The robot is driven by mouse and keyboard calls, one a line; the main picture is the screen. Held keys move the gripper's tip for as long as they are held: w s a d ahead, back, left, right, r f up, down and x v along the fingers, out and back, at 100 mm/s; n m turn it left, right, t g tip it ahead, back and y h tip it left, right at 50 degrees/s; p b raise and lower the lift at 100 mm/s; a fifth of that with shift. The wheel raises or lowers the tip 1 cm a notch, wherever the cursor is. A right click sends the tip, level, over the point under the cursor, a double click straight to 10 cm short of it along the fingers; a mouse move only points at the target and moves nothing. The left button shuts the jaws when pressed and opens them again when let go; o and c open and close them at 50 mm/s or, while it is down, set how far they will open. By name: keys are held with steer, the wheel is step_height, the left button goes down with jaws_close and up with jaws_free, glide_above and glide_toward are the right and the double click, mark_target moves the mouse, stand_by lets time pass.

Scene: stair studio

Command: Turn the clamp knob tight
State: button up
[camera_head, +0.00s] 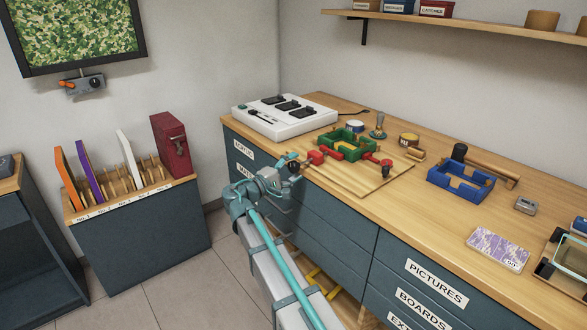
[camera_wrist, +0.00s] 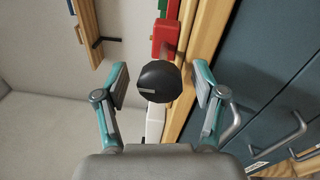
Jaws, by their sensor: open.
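A black round clamp knob (camera_wrist: 157,84) with a pale line on its face sits in the middle of the wrist view. Behind it is the red clamp body (camera_wrist: 165,36), also seen in the head view (camera_head: 315,158) at the bench's front edge, beside the green frame (camera_head: 346,146). My gripper (camera_wrist: 160,78) is open, with one finger on each side of the knob and a visible gap to both. In the head view my gripper (camera_head: 284,170) is at the front edge of the bench, level with the clamp, and partly hides the knob.
The green frame lies on a wooden board (camera_head: 370,184). A second red clamp (camera_head: 378,166) is at its right. A white control box (camera_head: 284,114) stands behind left, a blue frame (camera_head: 460,182) to the right. Drawer handles (camera_wrist: 292,140) show close to the right finger in the wrist view.

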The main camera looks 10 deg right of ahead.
steer(key=r+v, duration=0.1)
steer(key=v, duration=1.1)
steer(key=shift+f, duration=0.5)
